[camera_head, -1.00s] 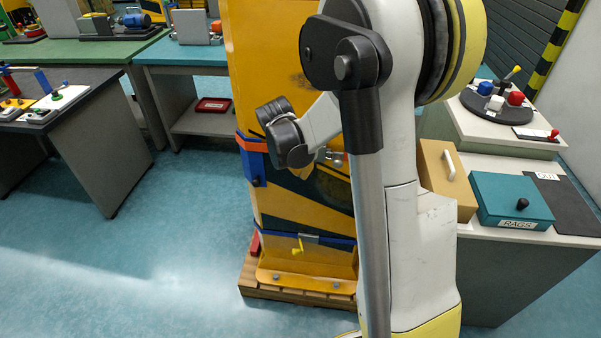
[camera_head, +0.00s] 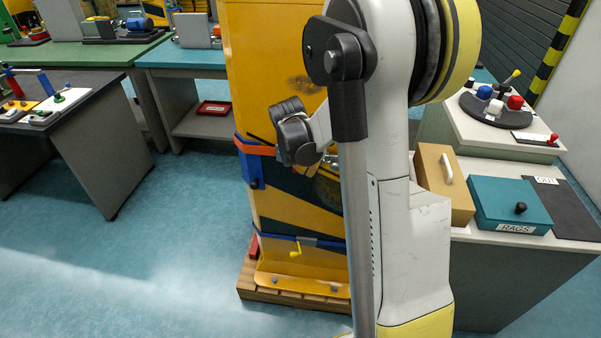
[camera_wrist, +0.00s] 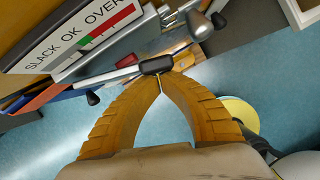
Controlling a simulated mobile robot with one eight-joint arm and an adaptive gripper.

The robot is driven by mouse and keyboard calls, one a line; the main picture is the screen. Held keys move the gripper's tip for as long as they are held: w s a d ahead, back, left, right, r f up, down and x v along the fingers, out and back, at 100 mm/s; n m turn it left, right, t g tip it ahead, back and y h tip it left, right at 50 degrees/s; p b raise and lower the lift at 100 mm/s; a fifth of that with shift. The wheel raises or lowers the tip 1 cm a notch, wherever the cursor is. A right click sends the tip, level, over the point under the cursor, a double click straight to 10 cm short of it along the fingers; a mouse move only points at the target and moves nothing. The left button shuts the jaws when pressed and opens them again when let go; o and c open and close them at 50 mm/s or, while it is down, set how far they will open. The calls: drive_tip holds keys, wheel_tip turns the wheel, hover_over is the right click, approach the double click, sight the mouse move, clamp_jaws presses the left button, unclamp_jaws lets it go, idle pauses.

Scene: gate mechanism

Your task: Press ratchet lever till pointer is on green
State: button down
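A gauge plate (camera_wrist: 82,34) lettered SLACK OK OVER shows at the upper left of the wrist view. Its strip has a green part (camera_wrist: 85,42) under OK and a red part under OVER. I cannot make out the pointer's position clearly. A metal lever with a rounded grey knob (camera_wrist: 201,27) is above and right of my fingertips. A black grip-like piece (camera_wrist: 157,65) is just past them; I cannot tell whether they touch. My gripper (camera_wrist: 161,84) has its yellow fingers together at the tips. In the head view my gripper (camera_head: 293,133) is in front of the yellow cabinet's orange strap (camera_head: 257,148).
A counter at right holds a teal RAGS box (camera_head: 509,203) and a tan box (camera_head: 444,182). The floor at left is open.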

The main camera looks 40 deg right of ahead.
drive_tip(key=shift+w+d, duration=0.25)
drive_tip(key=shift+d, duration=0.45)
drive_tip(key=shift+w+d, duration=0.25)
drive_tip(key=shift+d, duration=0.4)
